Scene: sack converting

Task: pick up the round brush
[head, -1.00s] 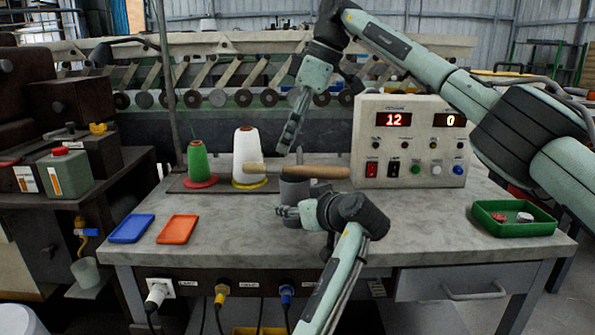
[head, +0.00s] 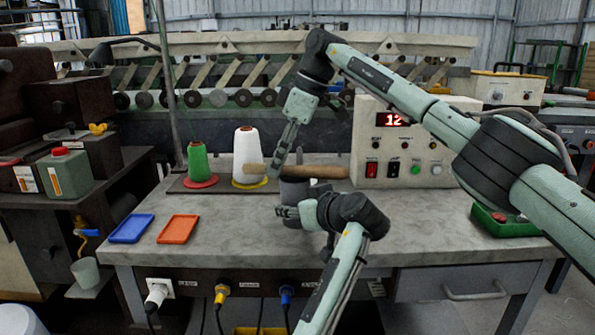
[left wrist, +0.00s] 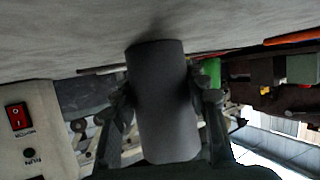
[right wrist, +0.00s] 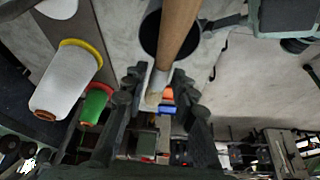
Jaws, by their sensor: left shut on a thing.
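The round brush has a tan wooden handle (head: 318,172) and lies level across the top of a dark grey cup (head: 294,190). Its pale tip (head: 253,168) points left. In the right wrist view the handle (right wrist: 180,22) crosses over the cup's dark opening (right wrist: 155,32), and the pale bristle end (right wrist: 154,97) lies between the fingers. My right gripper (head: 279,165) reaches down at the brush near its tip end; its fingers (right wrist: 157,92) stand apart with gaps beside the brush. My left gripper (head: 283,211) is shut on the cup, whose side fills the left wrist view (left wrist: 163,105).
A green cone (head: 198,162) and a white cone (head: 246,155) stand left of the brush. A control box (head: 400,150) is behind right. Blue (head: 130,229) and orange (head: 178,229) trays lie front left. A green tray (head: 505,226) is partly behind my right arm.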

